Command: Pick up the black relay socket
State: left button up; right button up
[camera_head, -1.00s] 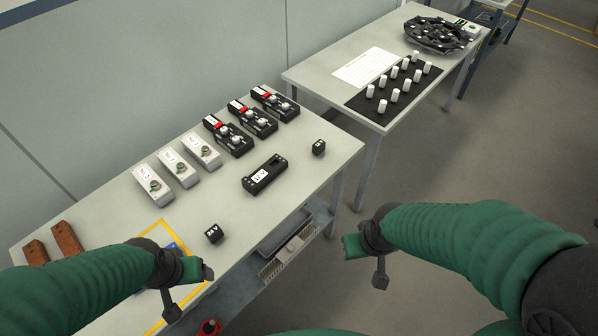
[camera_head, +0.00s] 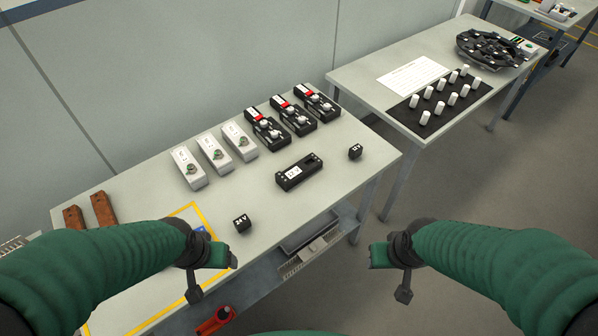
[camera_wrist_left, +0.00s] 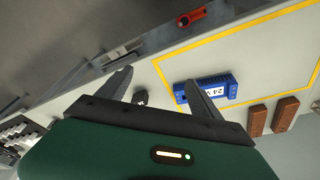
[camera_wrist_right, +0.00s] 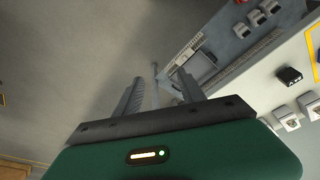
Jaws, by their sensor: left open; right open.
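A black block with a white label, which looks like the relay socket (camera_head: 299,172), lies on the near table, in front of several other modules. My left gripper (camera_head: 222,256) is open and empty over the table's front edge, left of the socket and apart from it. The left wrist view shows its spread fingers (camera_wrist_left: 160,88). My right gripper (camera_head: 384,256) is open and empty over the floor, in front of the table and right of the socket. The right wrist view shows its fingers (camera_wrist_right: 158,88) with nothing between them.
Black modules with red parts (camera_head: 293,118) and white modules (camera_head: 215,153) stand behind the socket. Small black cubes (camera_head: 241,223) and (camera_head: 355,151) lie at either side. A yellow-outlined area with a blue block (camera_wrist_left: 213,89) is at left. A lower shelf holds trays (camera_head: 310,237).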

aim_at(294, 174)
jog(key=u, duration=0.4)
jog(key=i+l+u, duration=0.1)
jog(key=u, duration=0.3)
jog(key=l+u, duration=0.15)
jog(key=u, duration=0.25)
jog(key=l+u, duration=0.15)
jog(key=u, duration=0.25)
jog(key=l+u, duration=0.25)
jog(key=l, duration=0.35)
jog(key=l+u, duration=0.2)
jog(key=l, duration=0.4)
jog(key=k+l+u, duration=0.25)
jog(key=l, duration=0.35)
jog(key=i+l, duration=0.05)
jog(key=i, duration=0.05)
